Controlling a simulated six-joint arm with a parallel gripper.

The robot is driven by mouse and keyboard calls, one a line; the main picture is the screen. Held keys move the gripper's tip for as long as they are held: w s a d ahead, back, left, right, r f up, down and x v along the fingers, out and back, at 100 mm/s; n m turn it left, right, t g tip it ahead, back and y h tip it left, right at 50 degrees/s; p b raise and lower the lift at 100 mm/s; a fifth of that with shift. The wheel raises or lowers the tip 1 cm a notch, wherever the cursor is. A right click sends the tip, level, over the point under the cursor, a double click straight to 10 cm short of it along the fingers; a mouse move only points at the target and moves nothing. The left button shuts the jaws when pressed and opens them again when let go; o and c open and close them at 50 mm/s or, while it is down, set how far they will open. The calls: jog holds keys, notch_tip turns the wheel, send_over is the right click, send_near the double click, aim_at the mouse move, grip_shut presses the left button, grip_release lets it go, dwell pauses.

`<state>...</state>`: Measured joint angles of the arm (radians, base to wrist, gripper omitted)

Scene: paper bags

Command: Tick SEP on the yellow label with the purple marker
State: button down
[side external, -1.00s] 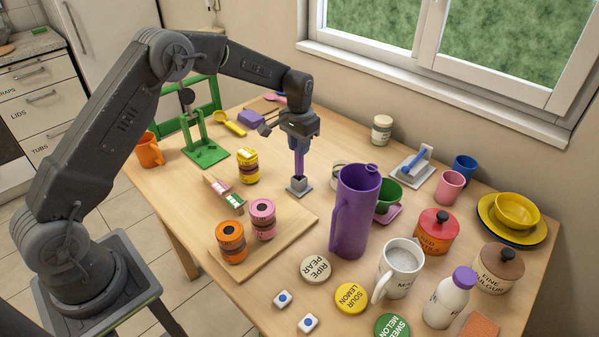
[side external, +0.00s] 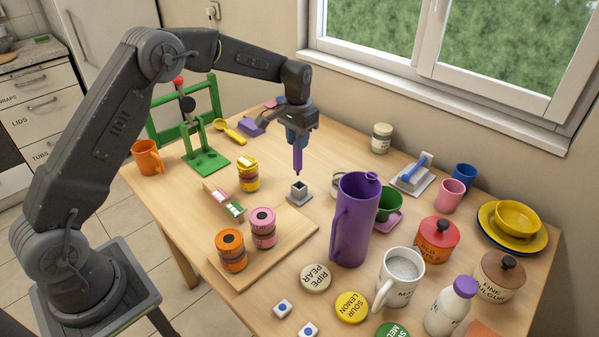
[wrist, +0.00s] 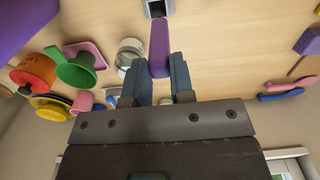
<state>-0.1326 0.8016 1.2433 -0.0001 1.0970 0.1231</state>
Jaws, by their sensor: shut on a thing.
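The purple marker (side external: 297,160) is upright, tip down, in my gripper (side external: 298,138). In the wrist view the blue-grey fingers of my gripper (wrist: 160,75) are closed on the purple marker (wrist: 159,45). The marker's tip is above the small grey holder (side external: 299,193), apart from it; the holder also shows in the wrist view (wrist: 155,8). A jar with a yellow label (side external: 248,178) stands left of the gripper, behind the orange-labelled jar (side external: 231,252) and the pink-labelled jar (side external: 263,230). The label's print, including SEP, is too small to read.
A tall purple pitcher (side external: 352,225) stands right of the holder. A wooden board (side external: 285,245) bears the orange and pink jars. A small rack of packets (side external: 222,202) is beside the yellow-labelled jar. A green stand (side external: 205,160) is farther left.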

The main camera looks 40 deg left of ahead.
jog(key=s+a+r+n, duration=0.2)
jog(key=s+a+r, duration=0.2)
jog(key=a, duration=0.3)
jog(key=s+a+r+n, duration=0.2)
jog(key=s+a+r, duration=0.2)
jog(key=a, duration=0.4)
jog(key=shift+n, duration=0.3)
jog(key=shift+a, duration=0.1)
jog(key=shift+f, duration=3.05)
